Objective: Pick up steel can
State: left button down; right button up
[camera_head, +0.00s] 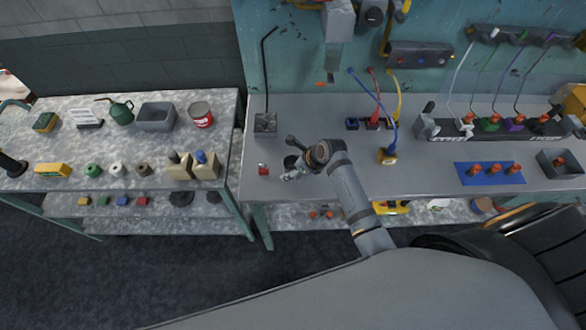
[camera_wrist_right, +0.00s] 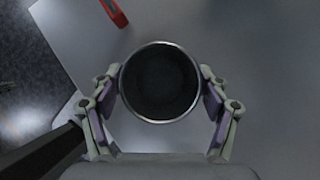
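The steel can shows in the right wrist view as a round, open-topped can (camera_wrist_right: 160,118) with a bright rim and dark inside. In the head view the can (camera_head: 291,162) is small and dark, at the front left of the grey workbench. My right gripper (camera_head: 290,176) is at the can, and my arm hides part of it. In the right wrist view the fingers of the right gripper (camera_wrist_right: 160,95) lie on opposite sides of the can, with no clear gap at either pad. The can's lower part is hidden. My left gripper is not in view.
A small red item (camera_head: 263,170) stands left of the can, near the front edge of the workbench (camera_head: 300,205). A grey square holder (camera_head: 265,124) with a bent black rod is behind. A blue plug (camera_head: 388,155) stands to the right. A cluttered side table (camera_head: 60,150) is left.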

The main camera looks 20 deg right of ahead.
aim_at(286, 165)
jog(key=c, duration=0.9)
jog(key=shift+c, duration=0.2)
jog(key=shift+w+r, duration=0.1)
jog(key=shift+r, duration=0.1)
notch_tip(286, 165, up, 3)
jog(key=shift+f+b, duration=0.15)
jog(key=shift+b, duration=0.6)
jog(key=s+d+r, duration=0.2)
jog(key=s+r, duration=0.8)
jog(key=s, duration=0.3)
jog(key=shift+s+d+b, duration=0.3)
jog(key=shift+s+d, duration=0.05)
